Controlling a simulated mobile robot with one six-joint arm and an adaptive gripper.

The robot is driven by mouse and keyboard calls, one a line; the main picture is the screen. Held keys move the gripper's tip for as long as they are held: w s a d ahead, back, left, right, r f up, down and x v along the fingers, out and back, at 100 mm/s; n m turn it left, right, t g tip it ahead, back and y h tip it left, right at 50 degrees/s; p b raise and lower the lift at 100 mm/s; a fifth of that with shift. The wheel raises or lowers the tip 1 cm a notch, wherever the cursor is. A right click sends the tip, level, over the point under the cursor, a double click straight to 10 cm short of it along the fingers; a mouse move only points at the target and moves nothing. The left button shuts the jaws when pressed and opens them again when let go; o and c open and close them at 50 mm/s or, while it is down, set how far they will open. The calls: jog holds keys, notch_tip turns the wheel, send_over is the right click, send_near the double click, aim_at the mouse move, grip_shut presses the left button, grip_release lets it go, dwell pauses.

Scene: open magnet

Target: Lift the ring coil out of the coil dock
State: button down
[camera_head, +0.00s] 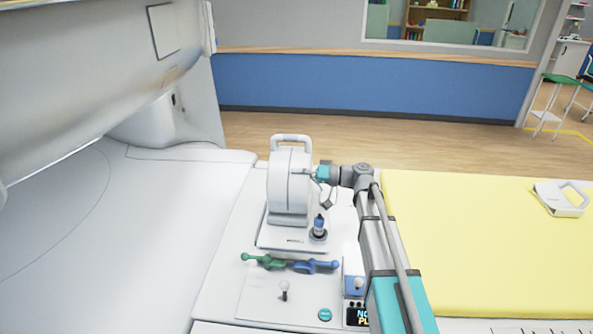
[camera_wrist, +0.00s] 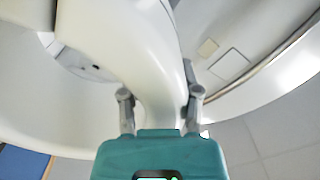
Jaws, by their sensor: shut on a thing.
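The white ring coil (camera_head: 288,180) stands upright, with a loop handle on its top. Its lower edge meets the grey saddle of the coil dock (camera_head: 290,240), and I see no clear gap between them. My gripper (camera_head: 306,172) reaches in from the right and is shut on the right side of the coil. In the wrist view, the fingers of my gripper (camera_wrist: 160,98) lie on either side of a white curved part of the ring coil (camera_wrist: 150,60). The exact finger contact is partly hidden.
A blue-topped plug (camera_head: 319,226) stands at the dock's right front corner. Green (camera_head: 263,260) and blue (camera_head: 316,266) levers lie in front. The large white magnet (camera_head: 90,60) overhangs the left. A yellow pad (camera_head: 470,250) with a white handled piece (camera_head: 560,200) is at right.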

jog(key=s+r+p, duration=0.3)
jog(key=s+r, duration=0.1)
jog(key=s, duration=0.5)
jog(key=shift+d+r+p, duration=0.2)
jog(key=shift+d+p, duration=0.2)
jog(key=shift+d, duration=0.05)
dwell(0.3)
